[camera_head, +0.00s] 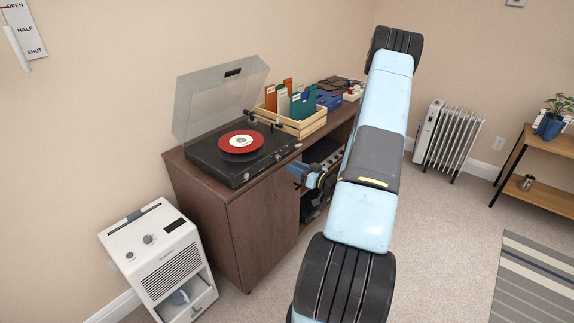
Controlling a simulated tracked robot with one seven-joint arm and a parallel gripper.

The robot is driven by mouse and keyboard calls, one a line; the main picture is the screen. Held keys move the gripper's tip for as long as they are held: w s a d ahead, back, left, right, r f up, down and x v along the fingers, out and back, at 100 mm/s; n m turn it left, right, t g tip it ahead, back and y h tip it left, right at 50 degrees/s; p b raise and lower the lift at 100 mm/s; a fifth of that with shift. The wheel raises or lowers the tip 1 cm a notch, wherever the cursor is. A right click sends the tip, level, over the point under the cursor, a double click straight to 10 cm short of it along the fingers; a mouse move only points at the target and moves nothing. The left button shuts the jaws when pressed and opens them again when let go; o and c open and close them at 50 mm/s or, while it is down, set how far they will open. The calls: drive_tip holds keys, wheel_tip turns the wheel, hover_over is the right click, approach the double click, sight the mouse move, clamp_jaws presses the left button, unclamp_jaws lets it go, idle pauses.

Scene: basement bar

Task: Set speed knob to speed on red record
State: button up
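The red record (224,142) with a white centre label lies flat on the black turntable (205,157). The turntable stands on a dark wood cabinet, and its clear lid (205,100) is raised. Small controls show along its front and right side, but the speed knob and its setting are too small to make out. The speed printed on the record's label cannot be read. My gripper (295,173) is in front of the cabinet, to the right of and a little below the turntable, apart from it. Its fingers are small and unclear, and my arm hides part of the wrist.
A wooden crate (309,127) of record sleeves stands right of the turntable on the cabinet (255,222). A white appliance (130,245) with knobs stands on the floor at left. A white radiator (455,140) and shelf (556,143) are at right. Carpet between is clear.

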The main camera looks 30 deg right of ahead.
drive_tip(key=v, duration=0.7)
idle(0.5)
